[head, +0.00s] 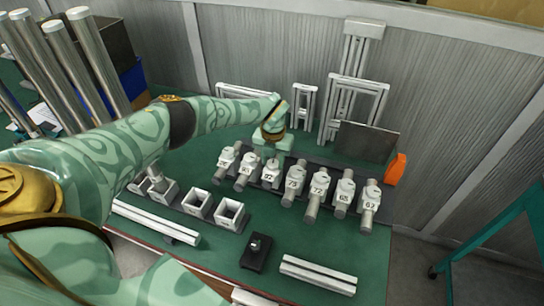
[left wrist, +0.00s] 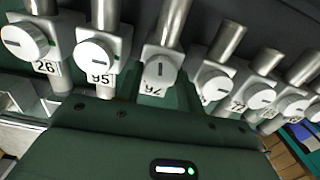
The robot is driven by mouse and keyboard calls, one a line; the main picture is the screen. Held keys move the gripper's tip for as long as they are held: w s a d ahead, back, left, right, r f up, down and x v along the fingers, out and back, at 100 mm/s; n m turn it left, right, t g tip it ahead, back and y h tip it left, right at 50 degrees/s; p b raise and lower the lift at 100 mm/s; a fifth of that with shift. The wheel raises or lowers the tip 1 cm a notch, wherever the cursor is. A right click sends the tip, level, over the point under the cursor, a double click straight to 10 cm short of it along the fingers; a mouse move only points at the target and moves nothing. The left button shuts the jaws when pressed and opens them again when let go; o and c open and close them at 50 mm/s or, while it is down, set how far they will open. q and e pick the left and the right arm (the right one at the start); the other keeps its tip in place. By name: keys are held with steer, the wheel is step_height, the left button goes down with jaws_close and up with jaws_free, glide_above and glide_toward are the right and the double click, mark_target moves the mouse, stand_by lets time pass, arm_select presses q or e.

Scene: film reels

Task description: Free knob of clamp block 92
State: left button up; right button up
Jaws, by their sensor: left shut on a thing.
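Clamp block 92 (head: 269,174) is a pale block in the row on a dark rail, third from the left. My left gripper (head: 271,157) is down over it from above, shut on its knob, and hides its upper part in the head view. In the left wrist view the knob (left wrist: 158,70) of block 92 is a white disc whose dark mark stands about upright, while the marks on the neighbouring knobs to its left lie nearly level. A metal rod (left wrist: 172,22) runs up from the block. My right gripper is out of view.
Block 95 (head: 246,168) and block 73 (head: 294,179) stand close on either side, each with a rod. Open square boxes (head: 230,213), pale rails (head: 318,274) and a small black device (head: 256,252) lie in front. An orange piece (head: 396,169) stands at the right end.

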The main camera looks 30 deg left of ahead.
mark_target(273, 163)
arm_select(q)
steer(key=n+p, duration=0.1)
steer(key=n, duration=0.1)
steer(key=n+p, duration=0.1)
steer(key=n, duration=0.1)
steer(key=shift+w+r+n, duration=0.1)
steer(key=shift+r+n, duration=0.1)
steer(key=shift+n, duration=0.1)
steer(key=n+p, duration=0.1)
steer(key=n, duration=0.2)
steer(key=shift+n, duration=0.3)
steer(key=n+p, duration=0.1)
steer(key=n, duration=0.2)
steer(key=shift+n, duration=0.3)
steer(key=shift+f+n, duration=0.1)
steer(key=shift+n, duration=1.6)
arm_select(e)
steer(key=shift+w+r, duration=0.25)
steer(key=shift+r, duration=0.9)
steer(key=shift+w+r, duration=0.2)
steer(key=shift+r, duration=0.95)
arm_select(q)
steer(key=o, duration=1)
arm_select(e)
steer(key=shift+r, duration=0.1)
